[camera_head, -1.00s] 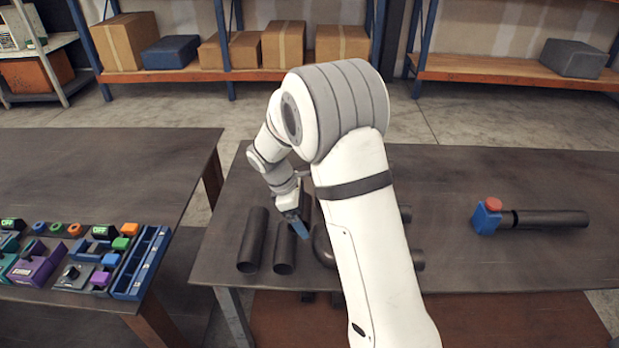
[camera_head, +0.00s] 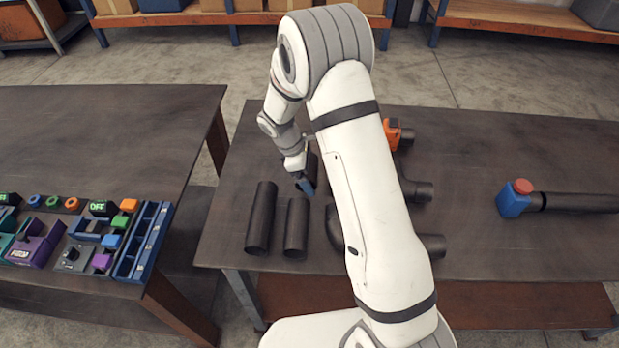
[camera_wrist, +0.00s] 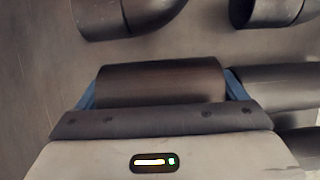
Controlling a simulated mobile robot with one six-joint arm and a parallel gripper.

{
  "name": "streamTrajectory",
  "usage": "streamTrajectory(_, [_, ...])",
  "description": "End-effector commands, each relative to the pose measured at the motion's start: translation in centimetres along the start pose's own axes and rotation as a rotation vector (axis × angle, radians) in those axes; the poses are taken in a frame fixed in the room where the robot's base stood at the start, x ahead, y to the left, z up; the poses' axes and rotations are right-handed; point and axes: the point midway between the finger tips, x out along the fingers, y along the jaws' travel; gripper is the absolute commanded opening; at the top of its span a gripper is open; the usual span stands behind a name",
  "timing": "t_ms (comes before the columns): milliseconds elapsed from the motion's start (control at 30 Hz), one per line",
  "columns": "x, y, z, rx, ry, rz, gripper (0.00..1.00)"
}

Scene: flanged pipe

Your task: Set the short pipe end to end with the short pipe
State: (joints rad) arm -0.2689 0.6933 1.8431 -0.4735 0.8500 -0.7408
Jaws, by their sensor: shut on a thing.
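My gripper (camera_head: 304,184) is over the middle table, left of my forearm. In the wrist view its blue fingers (camera_wrist: 160,88) are closed on a short dark pipe (camera_wrist: 160,80), which lies across the picture between them. Two short dark pipes, one on the left (camera_head: 261,218) and one on the right (camera_head: 297,228), lie side by side in front of my gripper. In the wrist view another dark pipe (camera_wrist: 275,82) lies just right of the held one. Whether they touch is unclear. The head view mostly hides the held pipe.
A dark elbow (camera_head: 334,226) and other fittings (camera_head: 418,191) lie partly behind my forearm. An orange clamp-like device (camera_head: 393,133) stands farther back. A blue device with a red top (camera_head: 515,198) is on a pipe (camera_head: 582,203) at right. The left table (camera_head: 90,140) holds small coloured parts.

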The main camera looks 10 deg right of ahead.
Motion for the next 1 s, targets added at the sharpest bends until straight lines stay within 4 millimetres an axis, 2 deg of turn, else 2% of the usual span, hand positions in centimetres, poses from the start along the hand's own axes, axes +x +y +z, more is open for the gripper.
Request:
streamTrajectory(233, [2.8,-0.1,-1.2,-0.003,-0.001,-0.001,0.57])
streamTrajectory(600, [3.4,0.0,-1.6,-0.002,0.001,0.001,0.57])
streamTrajectory(633, [3.4,-0.1,-1.6,-0.002,0.001,0.001,0.92])
streamTrajectory(733, [3.3,-0.1,-1.5,-0.002,0.001,0.001,1.00])
streamTrajectory(1000, [3.1,-0.1,-1.5,-0.003,0.001,0.001,1.00])
